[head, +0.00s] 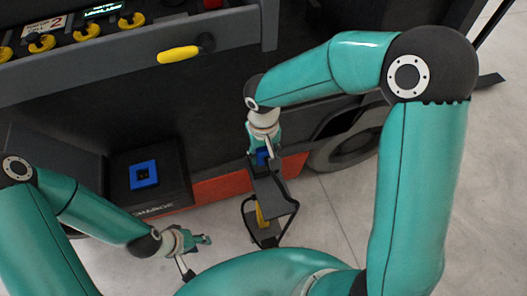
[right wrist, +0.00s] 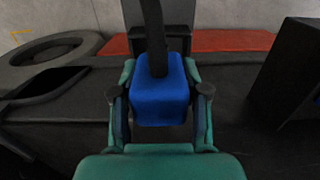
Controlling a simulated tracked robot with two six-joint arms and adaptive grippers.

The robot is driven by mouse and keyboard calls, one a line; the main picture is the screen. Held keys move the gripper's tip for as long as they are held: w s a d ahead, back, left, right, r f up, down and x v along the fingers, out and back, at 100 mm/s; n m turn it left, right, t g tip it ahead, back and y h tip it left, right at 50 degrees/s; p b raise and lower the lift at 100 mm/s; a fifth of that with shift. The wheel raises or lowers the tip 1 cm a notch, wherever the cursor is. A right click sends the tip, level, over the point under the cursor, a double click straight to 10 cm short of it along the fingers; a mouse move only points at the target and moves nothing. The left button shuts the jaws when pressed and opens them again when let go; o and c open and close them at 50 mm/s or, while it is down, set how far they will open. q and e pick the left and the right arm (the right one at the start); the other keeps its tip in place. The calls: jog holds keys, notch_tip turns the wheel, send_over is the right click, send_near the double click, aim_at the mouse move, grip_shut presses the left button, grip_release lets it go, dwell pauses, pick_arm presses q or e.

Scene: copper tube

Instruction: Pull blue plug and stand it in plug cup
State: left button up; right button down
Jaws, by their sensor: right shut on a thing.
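The blue plug (right wrist: 160,98) is between the two fingers of my right gripper (right wrist: 160,108), which is shut on it. A black cable or stem leaves the plug toward the top of the right wrist view. In the head view the plug (head: 262,156) shows as a small blue patch at my right gripper (head: 263,148), just above a dark holder (head: 268,190) on a small stand. I take this holder for the plug cup; whether the plug touches it is not clear. The blue socket (head: 144,174) sits on a dark charge box to the left. My left gripper (head: 193,243) is low at left, its jaws too small to judge.
The dark machine side with a red strip (head: 215,188) stands behind. A panel with yellow knobs and a yellow handle (head: 178,54) is above. A wheel (head: 348,141) is at right. A yellow piece (head: 262,216) is at the stand. Pale floor (head: 335,200) is free at right.

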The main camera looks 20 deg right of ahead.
jog(key=shift+f+b, duration=1.25)
jog(key=shift+f, duration=0.15)
grip_release()
dwell(0.4)
jog(key=shift+r, duration=0.15)
jog(key=shift+r+p, duration=3.9)
jog(key=shift+r, duration=1.45)
